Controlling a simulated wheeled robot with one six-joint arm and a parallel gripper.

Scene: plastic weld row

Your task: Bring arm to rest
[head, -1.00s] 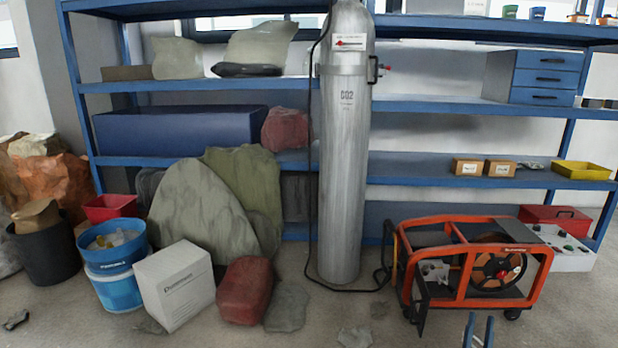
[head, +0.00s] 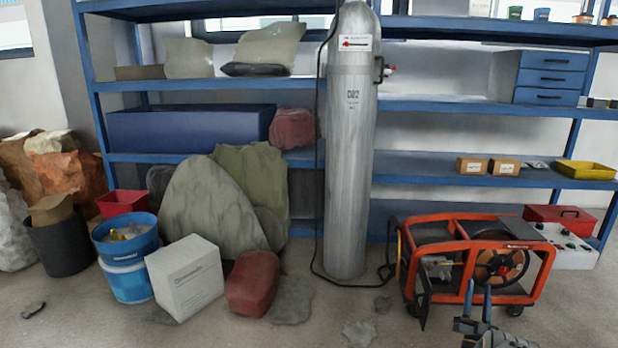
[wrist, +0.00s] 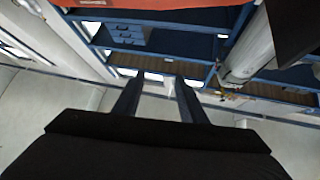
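My gripper (head: 478,300) shows at the bottom right of the head view, in front of the orange welder cart. Its two blue fingers point up and stand apart with nothing between them. In the wrist view my gripper (wrist: 156,84) also shows two dark fingers spread apart, with a gap and no object held. Most of my arm is outside the head view.
An orange-framed cart (head: 470,262) with a wire spool stands close behind my gripper. A tall grey CO2 cylinder (head: 348,170) stands left of it. Blue shelving (head: 440,105) spans the back. A white box (head: 186,280) and buckets stand left. Floor front centre is mostly clear.

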